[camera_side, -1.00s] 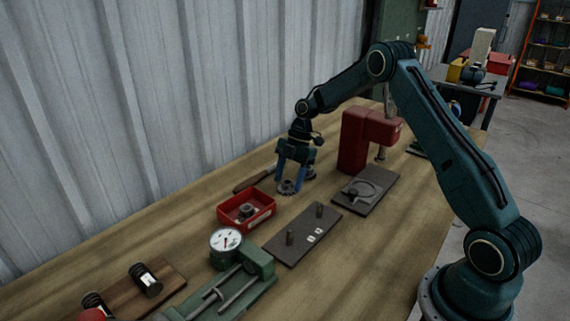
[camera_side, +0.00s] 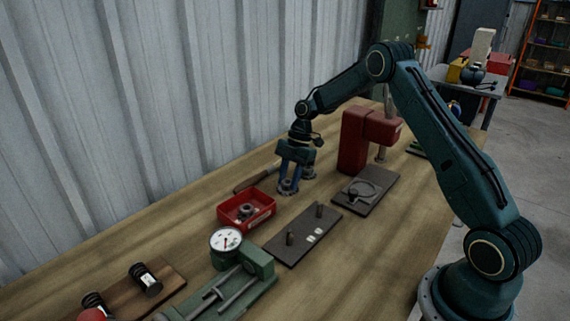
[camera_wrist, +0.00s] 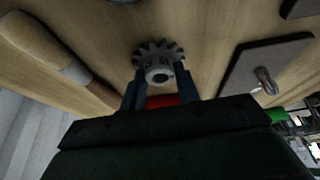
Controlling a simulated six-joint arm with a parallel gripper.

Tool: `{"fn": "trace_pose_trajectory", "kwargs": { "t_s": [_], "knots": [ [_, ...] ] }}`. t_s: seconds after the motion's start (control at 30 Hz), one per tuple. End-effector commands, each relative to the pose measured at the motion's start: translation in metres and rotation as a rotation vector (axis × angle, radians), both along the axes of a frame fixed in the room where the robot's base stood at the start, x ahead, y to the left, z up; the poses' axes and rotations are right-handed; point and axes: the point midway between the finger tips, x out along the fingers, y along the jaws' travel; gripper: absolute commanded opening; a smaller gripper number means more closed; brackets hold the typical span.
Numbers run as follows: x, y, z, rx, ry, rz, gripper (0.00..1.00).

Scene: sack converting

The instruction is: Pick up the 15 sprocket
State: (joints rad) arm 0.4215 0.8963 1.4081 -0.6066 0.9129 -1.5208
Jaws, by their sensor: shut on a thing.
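A grey toothed sprocket (camera_wrist: 158,58) with a hub and a centre bore sits between my gripper's two blue fingers in the wrist view. My gripper (camera_side: 288,186) is shut on this sprocket (camera_side: 287,190) at table level; I cannot tell whether it still touches the wooden top. No number on the sprocket is readable. Another sprocket (camera_side: 245,209) lies inside the red bin (camera_side: 262,218), to the left of my gripper in the side view.
A dark plate (camera_side: 288,250) with two upright pegs lies in front. A red press (camera_side: 356,140) with a dark base plate stands to the right. A wooden-handled tool (camera_wrist: 52,42) lies beside my gripper. A dial gauge (camera_side: 226,241) and green fixture (camera_side: 262,262) stand front left.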

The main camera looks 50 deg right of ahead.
Motion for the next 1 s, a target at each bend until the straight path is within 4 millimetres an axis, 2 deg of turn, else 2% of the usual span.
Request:
{"fn": "trace_pose_trajectory", "kwargs": {
  "t_s": [0.17,0.33,0.8,1.0],
  "knots": [
    [0.001,0.0,0.003,-0.001,-0.002,0.0,0.04],
    [0.001,0.0,0.016,0.0,-0.004,0.001,0.04],
    [0.001,-0.001,0.083,-0.001,-0.004,0.0,0.04],
    [0.001,0.0,0.098,0.0,-0.003,0.0,0.04]
  ]
}}
